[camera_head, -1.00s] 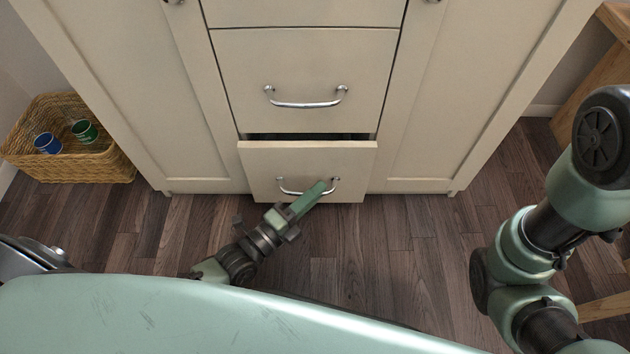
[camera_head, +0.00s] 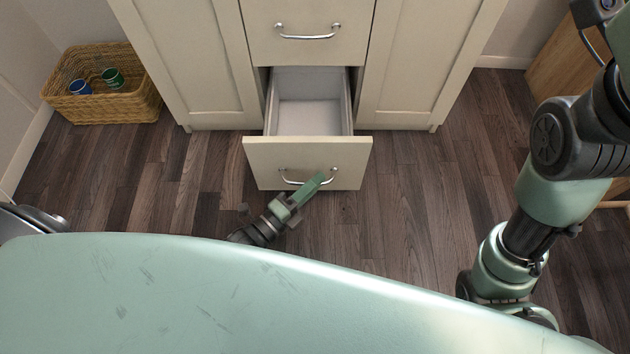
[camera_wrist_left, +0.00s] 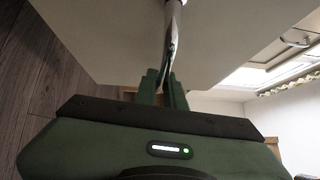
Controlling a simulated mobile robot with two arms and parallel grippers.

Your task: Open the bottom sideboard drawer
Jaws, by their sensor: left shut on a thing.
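The bottom sideboard drawer (camera_head: 262,160) is pulled well out in the head view, and its pale, empty-looking interior (camera_head: 308,117) shows. My left gripper (camera_head: 319,180) is at the drawer's front, shut on its curved metal handle (camera_head: 290,181). In the left wrist view the handle (camera_wrist_left: 173,28) runs down between the fingers of the left gripper (camera_wrist_left: 165,88), close to the cream drawer front (camera_wrist_left: 110,40). My right arm shows at the right of the head view, but its gripper is not in view.
The drawer above (camera_head: 308,45) is shut. Closed cabinet doors (camera_head: 205,70) flank the drawers. A wicker basket (camera_head: 105,110) with a blue cup (camera_head: 80,88) and a green cup (camera_head: 112,77) stands at the left. The wooden floor (camera_head: 410,215) around the drawer is clear.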

